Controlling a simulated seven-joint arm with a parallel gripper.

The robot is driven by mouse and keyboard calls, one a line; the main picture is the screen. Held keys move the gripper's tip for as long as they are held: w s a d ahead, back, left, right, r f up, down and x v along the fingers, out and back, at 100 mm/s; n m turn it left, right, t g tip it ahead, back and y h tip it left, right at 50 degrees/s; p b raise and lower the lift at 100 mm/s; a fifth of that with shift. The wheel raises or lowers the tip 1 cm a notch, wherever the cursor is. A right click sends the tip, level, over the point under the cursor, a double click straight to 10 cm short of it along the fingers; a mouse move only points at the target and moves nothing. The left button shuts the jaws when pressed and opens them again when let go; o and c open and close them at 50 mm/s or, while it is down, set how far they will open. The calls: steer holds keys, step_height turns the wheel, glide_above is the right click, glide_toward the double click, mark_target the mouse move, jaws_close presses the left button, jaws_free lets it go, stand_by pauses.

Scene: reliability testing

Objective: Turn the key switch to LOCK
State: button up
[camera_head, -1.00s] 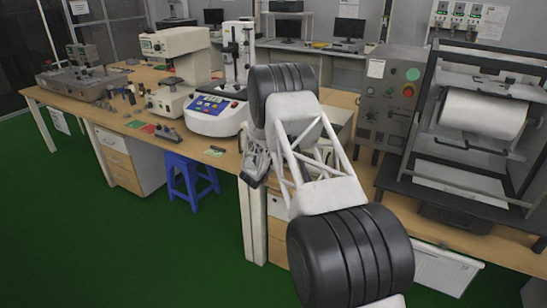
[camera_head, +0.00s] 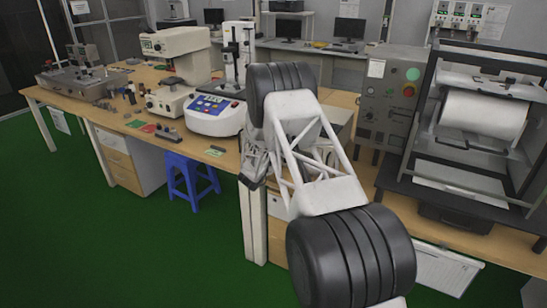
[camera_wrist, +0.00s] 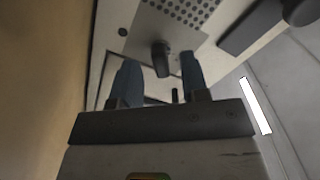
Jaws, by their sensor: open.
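In the wrist view, a dark, upright knob-like piece (camera_wrist: 162,60) stands out from a pale panel (camera_wrist: 112,18). It looks like the key switch, but no LOCK lettering can be read. My gripper (camera_wrist: 157,62) is open, with its two blue fingertips apart, one to each side of the dark piece in the picture. I see no contact, and the depth between them is hard to judge. In the head view, my gripper (camera_head: 252,168) hangs beside the table's front edge, and my arm hides what it faces.
The wrist view shows a perforated grey plate (camera_wrist: 190,14) by the knob and a dark bar (camera_wrist: 250,28) at upper right. In the head view, a white-and-blue instrument (camera_head: 215,115) stands left of my arm, and a grey control cabinet (camera_head: 385,100) stands right. A blue stool (camera_head: 190,178) is below.

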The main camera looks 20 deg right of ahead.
steer(key=shift+v, duration=3.15)
steer(key=shift+r, duration=0.1)
steer(key=shift+o, duration=1.9)
steer(key=m, duration=0.4)
steer(key=shift+w+r, duration=0.1)
steer(key=m, duration=0.9)
steer(key=shift+a, duration=0.1)
steer(key=m, duration=0.5)
